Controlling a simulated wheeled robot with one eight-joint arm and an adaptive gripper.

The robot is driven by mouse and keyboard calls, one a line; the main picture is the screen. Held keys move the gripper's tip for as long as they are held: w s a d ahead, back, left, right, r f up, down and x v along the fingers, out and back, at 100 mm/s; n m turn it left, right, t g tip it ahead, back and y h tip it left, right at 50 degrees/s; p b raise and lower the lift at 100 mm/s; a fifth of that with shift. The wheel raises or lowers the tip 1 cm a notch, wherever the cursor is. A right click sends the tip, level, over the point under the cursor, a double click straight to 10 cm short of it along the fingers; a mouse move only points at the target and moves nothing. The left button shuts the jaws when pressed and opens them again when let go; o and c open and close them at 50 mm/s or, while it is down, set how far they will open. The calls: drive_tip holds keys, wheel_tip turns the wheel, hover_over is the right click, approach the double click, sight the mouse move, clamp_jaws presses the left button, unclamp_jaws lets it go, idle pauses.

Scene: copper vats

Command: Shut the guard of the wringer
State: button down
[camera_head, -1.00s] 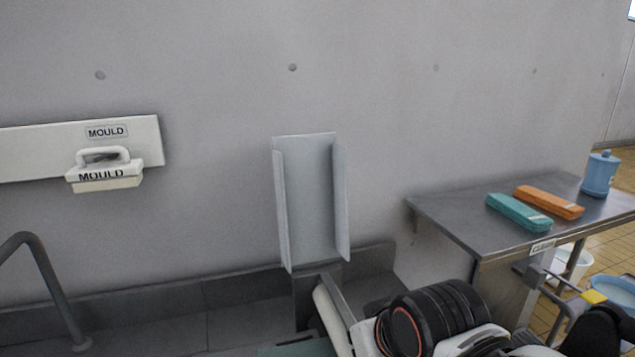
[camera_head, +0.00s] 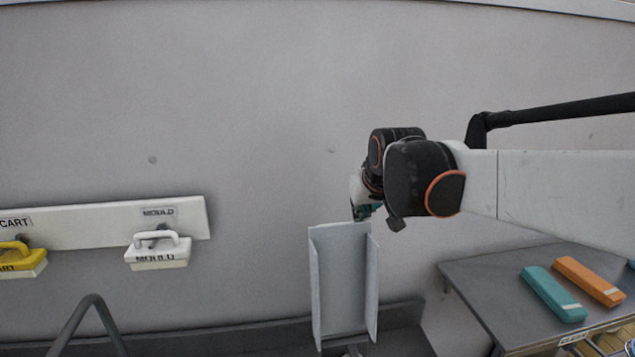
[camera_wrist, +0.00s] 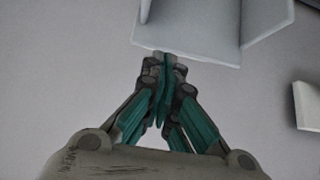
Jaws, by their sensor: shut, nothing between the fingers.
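The wringer's guard (camera_head: 342,280) is a pale grey upright panel with two side flanges, standing raised against the wall in the head view. Its top edge also shows in the wrist view (camera_wrist: 195,30). My gripper (camera_head: 366,211) is at the top edge of the guard, near its right corner, in the head view. In the wrist view my gripper (camera_wrist: 163,62) has its teal fingers together, with the tips at the guard's edge. I cannot tell whether they touch it. The wringer's rollers below the guard are out of the head view.
A steel table (camera_head: 485,285) at the right holds a teal block (camera_head: 553,293) and an orange block (camera_head: 589,281). A wall rail (camera_head: 95,228) at the left carries a white MOULD brush (camera_head: 158,252) and a yellow CART brush (camera_head: 20,261). A grey bent pipe (camera_head: 92,312) stands at lower left.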

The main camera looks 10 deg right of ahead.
drive_tip(key=shift+w+d+r+p, duration=0.1)
drive_tip(key=shift+w+r+p, duration=0.15)
drive_tip(key=shift+w+r, duration=0.3)
drive_tip(key=shift+w+d+r+p, duration=0.1)
drive_tip(key=shift+w+r+p, duration=0.2)
drive_tip(key=shift+w, duration=0.5)
drive_tip(key=x, duration=0.9)
drive_tip(key=shift+w+f, duration=0.2)
drive_tip(key=shift+f, duration=0.15)
drive_tip(key=shift+s, duration=0.1)
